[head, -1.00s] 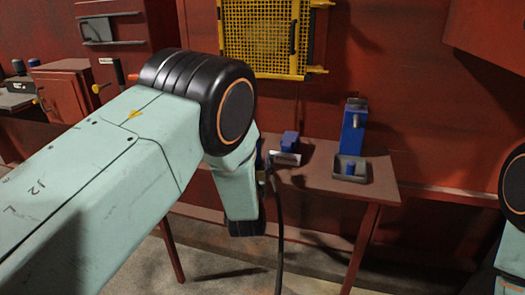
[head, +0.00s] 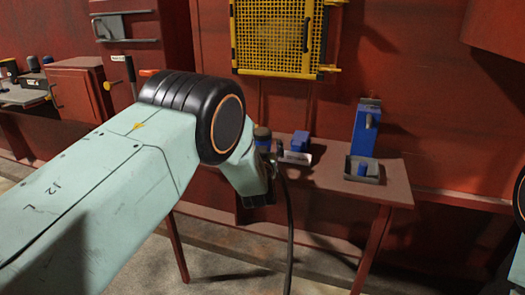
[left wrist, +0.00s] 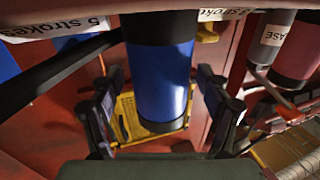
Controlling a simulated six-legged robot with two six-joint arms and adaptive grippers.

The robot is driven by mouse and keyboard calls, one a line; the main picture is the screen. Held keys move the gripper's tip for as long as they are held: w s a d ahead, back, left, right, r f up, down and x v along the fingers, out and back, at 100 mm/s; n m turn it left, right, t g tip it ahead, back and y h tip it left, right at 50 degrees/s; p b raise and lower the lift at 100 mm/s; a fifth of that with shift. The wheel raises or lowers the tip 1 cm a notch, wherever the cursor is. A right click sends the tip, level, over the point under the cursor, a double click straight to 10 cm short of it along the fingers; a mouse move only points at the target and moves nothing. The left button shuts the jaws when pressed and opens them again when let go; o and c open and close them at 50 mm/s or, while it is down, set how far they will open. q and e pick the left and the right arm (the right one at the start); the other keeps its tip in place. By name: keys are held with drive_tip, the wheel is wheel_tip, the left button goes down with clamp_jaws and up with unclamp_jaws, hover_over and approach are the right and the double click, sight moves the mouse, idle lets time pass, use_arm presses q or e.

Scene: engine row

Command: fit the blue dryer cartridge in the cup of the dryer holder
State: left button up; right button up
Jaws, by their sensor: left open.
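In the left wrist view a blue cylinder with a black band, which looks like the dryer cartridge (left wrist: 160,80), stands between the spread fingers of my left gripper (left wrist: 160,104). The gripper is open, with gaps visible on both sides of the cylinder. In the head view the fingers are mostly hidden behind my left forearm. A blue piece with a dark top (head: 263,137) shows just beyond the forearm, perhaps the same cartridge. I cannot tell which part is the holder's cup. My right gripper is not in view.
On the red table (head: 335,180) stand a small blue block (head: 300,141) with a white label, a tall blue unit (head: 367,126) and a grey tray (head: 350,175) holding a short blue cylinder. A dark hose (head: 288,230) hangs before the table. A yellow mesh panel (head: 280,38) is behind.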

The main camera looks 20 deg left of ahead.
use_arm(q)
drive_tip(key=shift+s+r, duration=0.1)
drive_tip(key=shift+c, duration=1)
drive_tip(key=c, duration=1.2)
drive_tip(key=shift+c, duration=0.2)
